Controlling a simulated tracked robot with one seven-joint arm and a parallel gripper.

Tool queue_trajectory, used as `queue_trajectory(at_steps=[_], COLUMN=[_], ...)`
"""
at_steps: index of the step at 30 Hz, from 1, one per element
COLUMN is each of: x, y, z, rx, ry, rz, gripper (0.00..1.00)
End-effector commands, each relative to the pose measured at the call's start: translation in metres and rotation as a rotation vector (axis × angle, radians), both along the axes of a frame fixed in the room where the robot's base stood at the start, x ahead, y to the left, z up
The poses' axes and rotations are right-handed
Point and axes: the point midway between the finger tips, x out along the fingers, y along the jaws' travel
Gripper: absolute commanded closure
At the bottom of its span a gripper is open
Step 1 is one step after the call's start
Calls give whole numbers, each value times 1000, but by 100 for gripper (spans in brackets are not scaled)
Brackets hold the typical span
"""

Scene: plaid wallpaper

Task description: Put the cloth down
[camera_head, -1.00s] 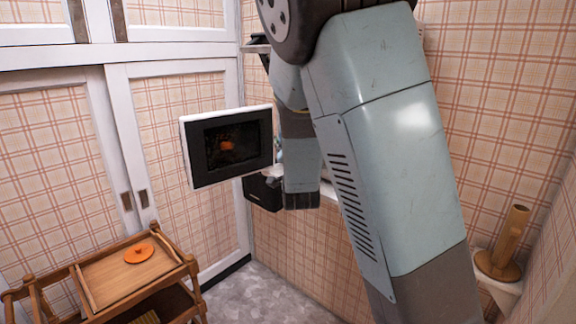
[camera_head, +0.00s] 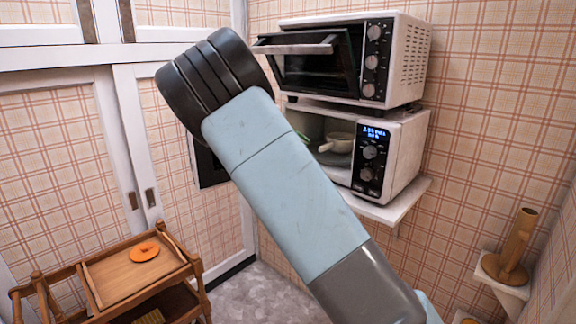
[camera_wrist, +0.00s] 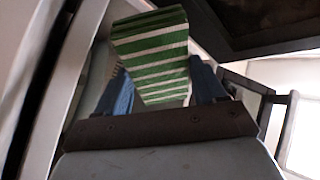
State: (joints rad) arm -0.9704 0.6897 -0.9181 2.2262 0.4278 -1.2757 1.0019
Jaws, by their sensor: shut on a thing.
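My gripper (camera_wrist: 160,82) shows in the wrist view with its two blue fingers on either side of a green and white striped cloth (camera_wrist: 152,50). It is shut on the cloth, which sticks up beyond the fingers. In the head view my arm hides the gripper and most or all of the cloth. A small green patch shows at the microwave's opening there, too small to tell whether it is the cloth.
A toaster oven (camera_head: 405,65) with its door partly lowered stands above an open microwave (camera_head: 408,150) holding a pale pot (camera_head: 338,143). The microwave's door (camera_head: 207,165) juts left behind my arm. A wooden cart (camera_head: 105,278) with an orange disc (camera_head: 144,251) stands lower left.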

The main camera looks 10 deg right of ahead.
Motion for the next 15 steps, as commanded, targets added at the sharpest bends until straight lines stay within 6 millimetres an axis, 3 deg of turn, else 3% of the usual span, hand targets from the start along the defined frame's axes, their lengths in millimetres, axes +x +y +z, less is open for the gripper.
queue_trajectory(at_steps=[10, 15], x=[10, 10], y=[2, 2], z=[-12, -30], rx=[-1, -2], ry=[0, 1], rz=[1, 0], gripper=[79, 79])
